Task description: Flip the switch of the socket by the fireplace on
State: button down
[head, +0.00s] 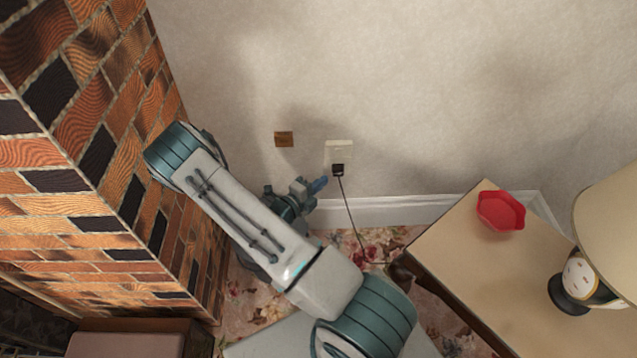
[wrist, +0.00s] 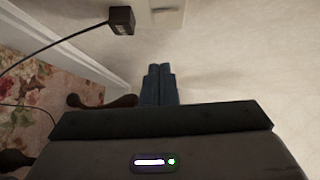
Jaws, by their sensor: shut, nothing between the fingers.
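The white socket (head: 339,150) is on the wall to the right of the brick fireplace (head: 90,150). A black plug (head: 338,170) with a cord sits at its lower part. In the wrist view part of the socket (wrist: 168,14) shows at the top edge, with the black plug (wrist: 122,20) left of it. The switch itself is too small to make out. My gripper (head: 320,184) is close to the wall, below and left of the socket. Its blue fingers (wrist: 158,72) are together and empty, apart from the socket and plug.
A small brown square plate (head: 284,139) is on the wall left of the socket. A wooden table (head: 455,245) with a red bowl (head: 500,210) and a lamp (head: 578,280) stands at the right. The black cord (head: 352,220) hangs to the floral carpet.

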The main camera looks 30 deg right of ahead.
jog(key=b, duration=0.1)
send_near(342, 157)
jog(key=s+d, duration=0.2)
jog(key=d, duration=0.1)
jog(key=w+d, duration=0.1)
jog(key=w+d+b, duration=0.1)
jog(key=w, duration=0.1)
jog(key=shift+d+f, duration=0.1)
jog(key=shift+f, duration=0.2)
jog(key=shift+w+d, duration=0.2)
jog(key=shift+w, duration=0.25)
jog(key=shift+b, duration=0.35)
jog(key=shift+w+d+f, duration=0.1)
jog(key=shift+w, duration=0.1)
jog(key=shift+s, duration=0.1)
